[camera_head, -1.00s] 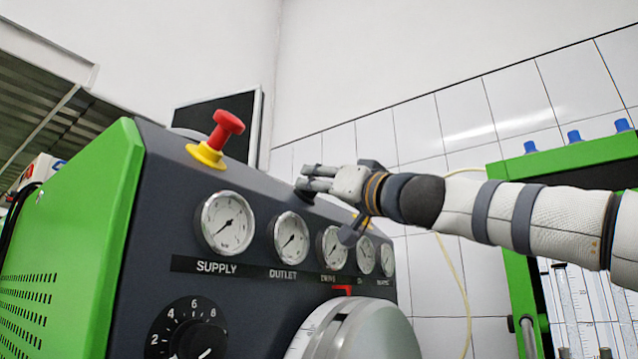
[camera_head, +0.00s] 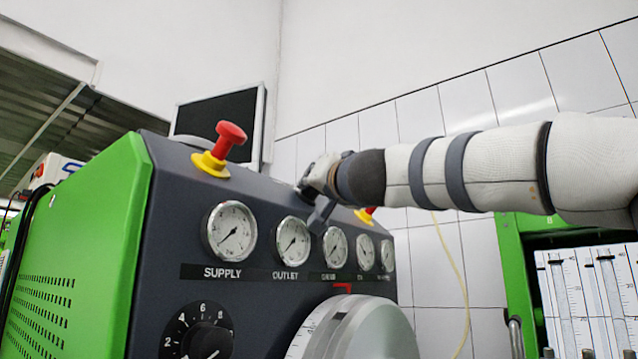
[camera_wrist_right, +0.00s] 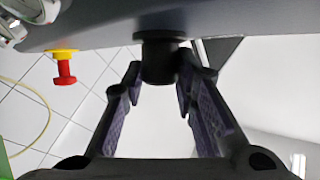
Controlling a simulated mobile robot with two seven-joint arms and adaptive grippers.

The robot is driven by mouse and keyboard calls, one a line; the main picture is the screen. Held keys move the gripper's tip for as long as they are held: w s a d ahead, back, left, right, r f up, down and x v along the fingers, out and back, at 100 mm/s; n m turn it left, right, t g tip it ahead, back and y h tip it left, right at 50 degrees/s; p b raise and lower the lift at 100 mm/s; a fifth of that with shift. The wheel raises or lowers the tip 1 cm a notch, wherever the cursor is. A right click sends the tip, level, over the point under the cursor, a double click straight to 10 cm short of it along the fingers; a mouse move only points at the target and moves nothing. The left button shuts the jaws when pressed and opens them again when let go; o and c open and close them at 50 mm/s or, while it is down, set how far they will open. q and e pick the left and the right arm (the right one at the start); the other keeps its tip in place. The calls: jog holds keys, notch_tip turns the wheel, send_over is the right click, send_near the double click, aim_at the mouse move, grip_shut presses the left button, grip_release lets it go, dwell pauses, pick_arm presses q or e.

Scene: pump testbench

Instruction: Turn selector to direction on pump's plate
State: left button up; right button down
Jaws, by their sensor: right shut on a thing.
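The selector is a short black round knob (camera_wrist_right: 160,62) on the dark top of the console, seen in the right wrist view. My right gripper (camera_wrist_right: 163,85) has its two fingers on either side of this knob and is shut on it. In the head view my right gripper (camera_head: 318,178) is at the console's sloping upper edge, behind the row of gauges, and its wrist hides most of the knob. I cannot make out the direction mark on the pump's plate or where the selector points. My left gripper is not in view.
A red and yellow push button (camera_head: 222,148) stands on the console's (camera_head: 170,195) upper edge, and another red one (camera_head: 366,215) is just right of my gripper. Several gauges (camera_head: 232,231) and a numbered dial (camera_head: 205,340) are on the front. A green frame (camera_head: 515,270) stands right.

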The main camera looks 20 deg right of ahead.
jog(key=c, duration=1.3)
grip_release()
jog(key=shift+s+d+f, duration=0.15)
jog(key=shift+s+f, duration=0.15)
jog(key=shift+s, duration=0.05)
jog(key=v, duration=1.1)
jog(key=shift+s+r, duration=0.1)
